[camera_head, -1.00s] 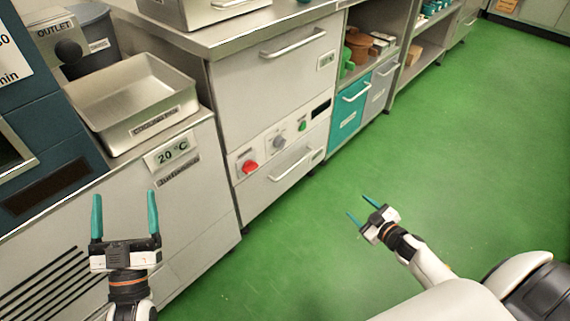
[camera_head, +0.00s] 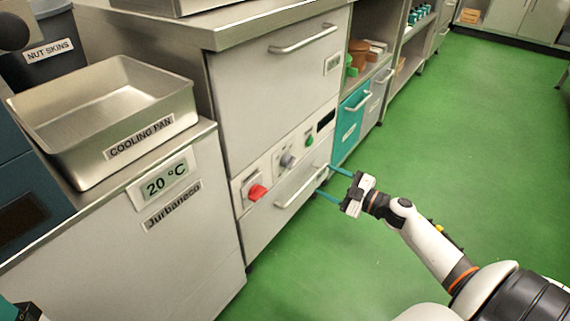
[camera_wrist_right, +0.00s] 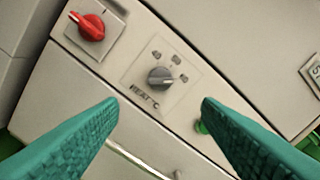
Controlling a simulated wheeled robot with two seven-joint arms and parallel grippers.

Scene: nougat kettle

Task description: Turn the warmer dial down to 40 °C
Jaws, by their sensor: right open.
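The warmer dial (camera_head: 287,160) is a small grey knob on the front panel of the steel cabinet. In the right wrist view the dial (camera_wrist_right: 160,77) has "HEAT °C" below it and a few small numbers around it. I cannot read its setting with certainty. My right gripper (camera_head: 324,180) is open and empty, in front of the panel and to the right of the dial in the head view. In the wrist view the dial appears just beyond the gap between the fingertips (camera_wrist_right: 158,103), not touched. Only a bit of my left gripper (camera_head: 20,311) shows at the lower left corner.
A red knob (camera_head: 257,192) sits left of the dial and a green button (camera_head: 309,141) right of it. A drawer handle (camera_head: 300,187) sticks out below. The cooling pan (camera_head: 150,135) stands on the left counter by a "20 °C" sign (camera_head: 166,184). The green floor (camera_head: 460,130) is clear.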

